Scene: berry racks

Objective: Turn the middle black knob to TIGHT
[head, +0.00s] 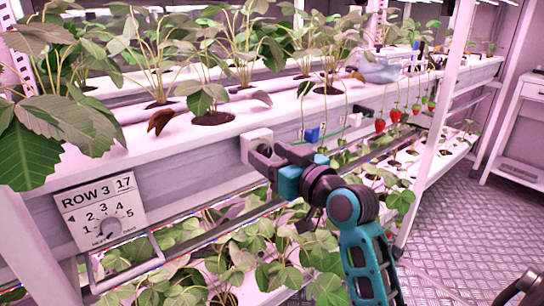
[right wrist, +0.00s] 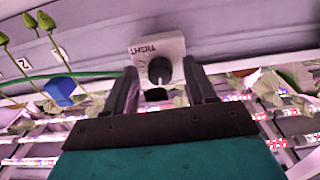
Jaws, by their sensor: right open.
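A black knob (right wrist: 159,71) sits on a white block (right wrist: 142,47) with the word TIGHT, which reads upside down in the right wrist view. The white block also shows in the head view (head: 257,135), on the grey gutter's front, where my gripper hides the knob. My right gripper (right wrist: 161,76) is open, with one finger on each side of the knob and gaps to both. I cannot tell whether the fingertips reach past the knob's face. In the head view my right gripper (head: 264,160) is close against the block.
A sign (head: 100,212) reading ROW 3 17 with a numbered dial hangs at the left. A blue clip (head: 312,135) and a green line lie right of the block. Red strawberries (head: 380,125) hang farther right. Leafy plants fill the shelves above and below. The aisle floor (head: 470,230) is clear.

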